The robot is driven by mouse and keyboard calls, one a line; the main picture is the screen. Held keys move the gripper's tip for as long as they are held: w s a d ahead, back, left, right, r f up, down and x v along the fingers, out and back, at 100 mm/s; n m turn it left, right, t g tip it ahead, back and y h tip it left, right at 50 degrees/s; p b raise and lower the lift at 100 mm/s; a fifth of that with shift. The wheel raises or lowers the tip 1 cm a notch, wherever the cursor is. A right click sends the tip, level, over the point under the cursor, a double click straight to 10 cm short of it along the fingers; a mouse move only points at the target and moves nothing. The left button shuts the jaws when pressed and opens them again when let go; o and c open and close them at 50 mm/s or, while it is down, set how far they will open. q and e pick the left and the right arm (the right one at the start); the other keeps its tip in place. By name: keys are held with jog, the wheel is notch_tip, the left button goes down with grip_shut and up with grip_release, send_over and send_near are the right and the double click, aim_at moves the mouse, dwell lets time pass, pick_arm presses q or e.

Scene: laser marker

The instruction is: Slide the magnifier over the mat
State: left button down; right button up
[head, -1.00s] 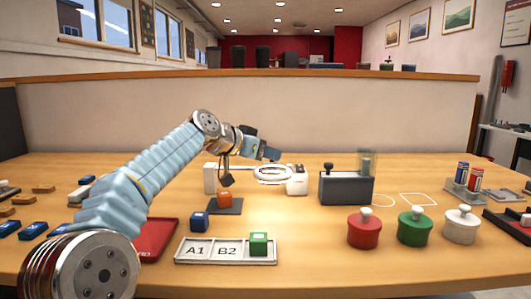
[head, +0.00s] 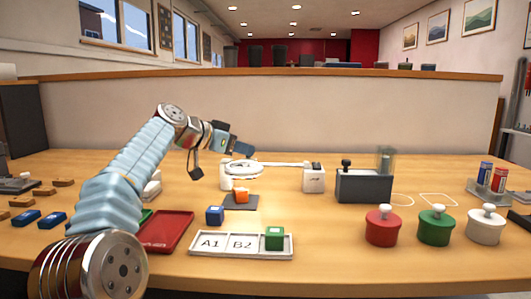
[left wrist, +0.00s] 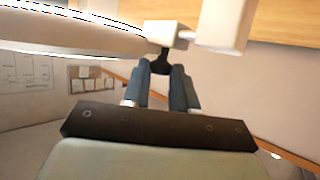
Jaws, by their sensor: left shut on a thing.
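The magnifier (head: 243,168), a pale round lens frame on a white rail (head: 286,164), is at the left end of the rail in the head view. It appears over the dark mat (head: 233,206), which has an orange block (head: 241,196) on it. My left gripper (head: 245,152) is just behind and above the magnifier. In the left wrist view my left gripper (left wrist: 164,78) is shut on a small black knob (left wrist: 164,62) below a white block, with the magnifier's pale rim (left wrist: 75,37) at the left. My right gripper is not in view.
White posts carry the rail; the right one (head: 313,179) stands near a dark grey box (head: 364,187). A blue block (head: 215,215), a labelled tray (head: 241,254) with a green block, and a red tray (head: 166,232) lie in front. Lidded pots (head: 382,227) stand at the right.

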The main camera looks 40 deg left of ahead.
pick_arm(q)
jog(key=shift+s+a, duration=0.35)
jog(key=shift+a, duration=0.25)
jog(key=c, duration=0.9)
grip_release()
jog(key=shift+s+a, duration=0.1)
jog(key=shift+a, duration=0.05)
jog(key=v, duration=1.3)
jog(key=shift+s+r, duration=0.1)
jog(key=shift+s, duration=0.3)
